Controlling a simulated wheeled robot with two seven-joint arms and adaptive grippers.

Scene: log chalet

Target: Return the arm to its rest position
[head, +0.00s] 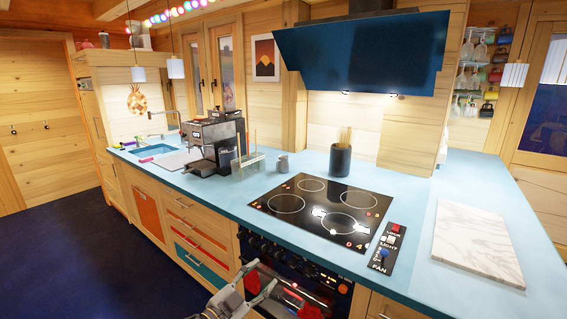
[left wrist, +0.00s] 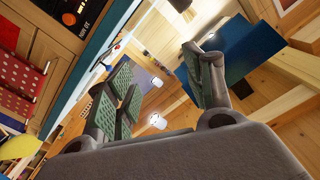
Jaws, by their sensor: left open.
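My left gripper (head: 259,284) shows at the bottom of the head view, low in front of the counter's cabinets and oven. Its arm comes up from the bottom edge. In the left wrist view the gripper (left wrist: 163,82) has its green-padded fingers spread apart, with nothing between them. My right gripper shows in neither view.
The blue counter (head: 408,217) runs close behind the left gripper. The oven front (head: 320,290) is beside it. On the counter are a black cooktop (head: 322,208), a coffee machine (head: 210,140), a utensil pot (head: 340,160) and a marble board (head: 478,243). Open floor (head: 100,270) lies left.

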